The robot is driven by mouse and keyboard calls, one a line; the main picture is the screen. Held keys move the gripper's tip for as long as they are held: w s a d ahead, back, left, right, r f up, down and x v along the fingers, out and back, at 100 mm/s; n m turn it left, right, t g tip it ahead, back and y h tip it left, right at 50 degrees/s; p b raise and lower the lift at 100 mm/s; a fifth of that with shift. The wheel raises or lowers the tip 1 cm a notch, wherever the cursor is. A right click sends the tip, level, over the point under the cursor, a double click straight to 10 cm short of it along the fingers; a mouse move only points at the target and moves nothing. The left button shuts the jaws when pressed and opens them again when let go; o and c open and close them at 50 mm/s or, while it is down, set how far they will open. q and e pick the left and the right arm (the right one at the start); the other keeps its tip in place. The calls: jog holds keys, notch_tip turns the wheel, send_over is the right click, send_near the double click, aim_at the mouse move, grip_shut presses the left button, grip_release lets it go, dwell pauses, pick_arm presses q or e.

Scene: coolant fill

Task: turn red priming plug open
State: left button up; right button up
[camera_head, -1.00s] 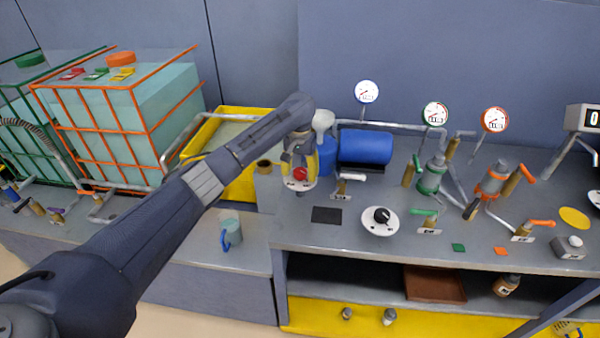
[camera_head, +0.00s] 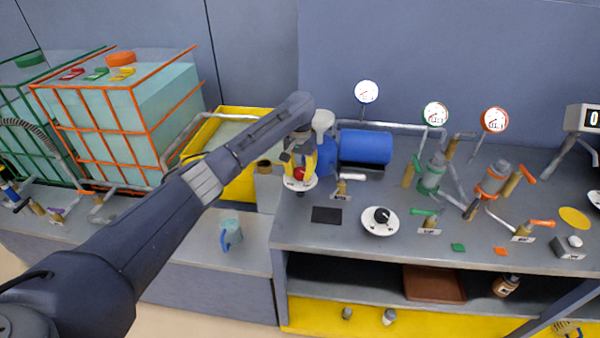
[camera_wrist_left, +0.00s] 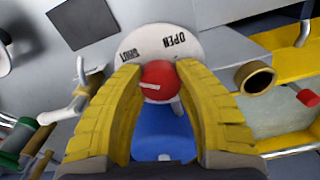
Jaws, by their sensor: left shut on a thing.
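The red priming plug (camera_wrist_left: 159,82) sits on a round white plate (camera_wrist_left: 188,42) printed OPEN and SHUT. In the left wrist view a pale mark on the plug points toward the plate's SHUT side. My left gripper (camera_wrist_left: 158,84) has its yellow fingers closed on the plug's two sides. In the head view the left gripper (camera_head: 301,166) comes down over the plug (camera_head: 299,174), and the white plate (camera_head: 300,185) shows beneath. The fingers and wrist partly hide the plug there.
A blue tank (camera_head: 365,147) lies right of the gripper. A white-handled valve (camera_head: 346,180) stands close by, with a black-knobbed dial (camera_head: 380,220) further right. A yellow tray (camera_head: 243,180) is behind the arm, and a teal mug (camera_head: 231,234) stands on the lower left bench.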

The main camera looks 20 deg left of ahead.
pick_arm(q)
jog(key=shift+m, duration=0.3)
jog(key=m, duration=0.5)
jog(key=shift+a+m, duration=0.1)
jog(key=shift+m, duration=0.2)
jog(key=m, duration=0.5)
jog(key=shift+m, duration=0.3)
jog(key=m, duration=0.6)
jog(key=shift+f, duration=0.1)
jog(key=m, duration=0.5)
jog(key=shift+w+m, duration=0.1)
jog(key=shift+m, duration=0.3)
jog(key=shift+a, duration=0.1)
jog(key=o, duration=1.3)
